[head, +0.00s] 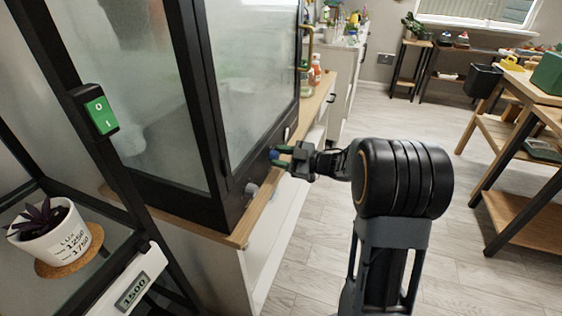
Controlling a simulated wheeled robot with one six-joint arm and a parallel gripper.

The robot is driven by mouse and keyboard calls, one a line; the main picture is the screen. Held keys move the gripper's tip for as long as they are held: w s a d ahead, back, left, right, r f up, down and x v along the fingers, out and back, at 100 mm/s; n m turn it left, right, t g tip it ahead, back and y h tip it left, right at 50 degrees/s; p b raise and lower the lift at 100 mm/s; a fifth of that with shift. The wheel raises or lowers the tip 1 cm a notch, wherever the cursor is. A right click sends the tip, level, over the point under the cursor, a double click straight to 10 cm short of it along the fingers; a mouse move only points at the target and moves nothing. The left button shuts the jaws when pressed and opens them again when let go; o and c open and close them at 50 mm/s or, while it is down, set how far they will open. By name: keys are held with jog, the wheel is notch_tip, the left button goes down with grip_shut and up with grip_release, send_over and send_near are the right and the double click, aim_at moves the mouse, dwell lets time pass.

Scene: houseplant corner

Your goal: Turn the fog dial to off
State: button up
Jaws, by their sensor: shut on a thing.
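A dark-framed cabinet (226,207) with fogged glass panes stands on a wooden-topped white unit. Along the lower rail of its right side sit small knobs. A blue one, which I take for the fog dial (274,154), is at my gripper (281,155). My gripper reaches in from the right and is shut on this dial. The fingers hide most of it, and its pointer and markings cannot be read. A grey knob (251,189) sits nearer on the same rail, clear of my gripper.
A green switch marked O and I (101,115) is on the left frame post. A potted purple plant (48,231) stands on a cork mat at lower left, near a display reading 1500 (132,291). Bottles (315,70) stand behind the cabinet.

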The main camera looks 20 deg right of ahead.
jog(key=n+b, duration=0.3)
jog(key=shift+f+n, duration=0.25)
jog(key=shift+n, duration=0.05)
jog(key=shift+s+a+n+t+b, duration=0.1)
jog(key=shift+n+t+b, duration=0.1)
jog(key=shift+n+b, duration=2.25)
jog(key=shift+s+n+t+b, duration=0.1)
jog(key=shift+n+t+b, duration=0.1)
jog(key=shift+n+b, duration=2.25)
jog(key=shift+w+r, duration=0.1)
jog(key=o, duration=0.9)
jog(key=shift+h, duration=0.3)
jog(key=p+v, duration=0.3)
jog(key=v, duration=1.1)
